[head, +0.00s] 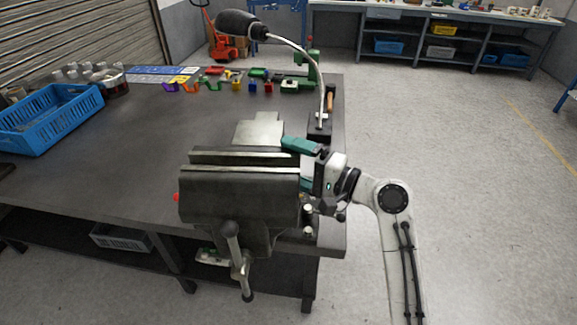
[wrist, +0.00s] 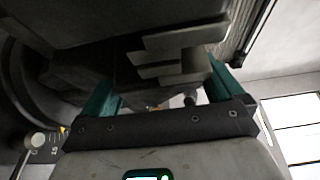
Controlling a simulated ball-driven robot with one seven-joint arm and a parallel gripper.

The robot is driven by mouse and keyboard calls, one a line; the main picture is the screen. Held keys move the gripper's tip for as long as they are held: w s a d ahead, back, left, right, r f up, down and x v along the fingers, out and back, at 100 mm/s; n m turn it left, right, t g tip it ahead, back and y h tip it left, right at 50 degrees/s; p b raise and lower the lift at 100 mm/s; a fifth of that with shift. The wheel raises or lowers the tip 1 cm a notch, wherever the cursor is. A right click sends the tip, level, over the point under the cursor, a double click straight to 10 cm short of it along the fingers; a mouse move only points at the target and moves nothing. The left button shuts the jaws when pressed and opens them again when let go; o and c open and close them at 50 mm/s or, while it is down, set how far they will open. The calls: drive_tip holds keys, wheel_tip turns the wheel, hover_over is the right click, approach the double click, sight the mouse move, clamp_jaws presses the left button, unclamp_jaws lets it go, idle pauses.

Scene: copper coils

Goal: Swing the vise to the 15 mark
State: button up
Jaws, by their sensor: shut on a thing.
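The vise (head: 240,198) is a large dark grey bench vise at the front edge of the workbench, its jaws running left to right and its handle (head: 237,260) hanging in front. My gripper (head: 302,163) is at the right end of the vise jaws, its teal fingers on either side of the metal. In the wrist view my gripper (wrist: 165,88) is shut on the vise (wrist: 170,50), which fills the top of the picture.
The workbench (head: 130,180) carries a blue crate (head: 45,118) at left, small coloured parts at the back and a black lamp (head: 240,24) behind the vise. A grey bin (head: 120,238) is on the lower shelf. The floor to the right is clear.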

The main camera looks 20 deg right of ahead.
drive_tip(key=shift+w+d, duration=0.25)
drive_tip(key=shift+d, duration=0.35)
drive_tip(key=shift+w+d, duration=0.2)
drive_tip(key=shift+d, duration=0.4)
drive_tip(key=o, duration=1.1)
drive_tip(key=shift+s+a, duration=0.1)
drive_tip(key=shift+b+v, duration=1)
drive_tip(key=shift+v, duration=4.4)
drive_tip(key=shift+c, duration=0.4)
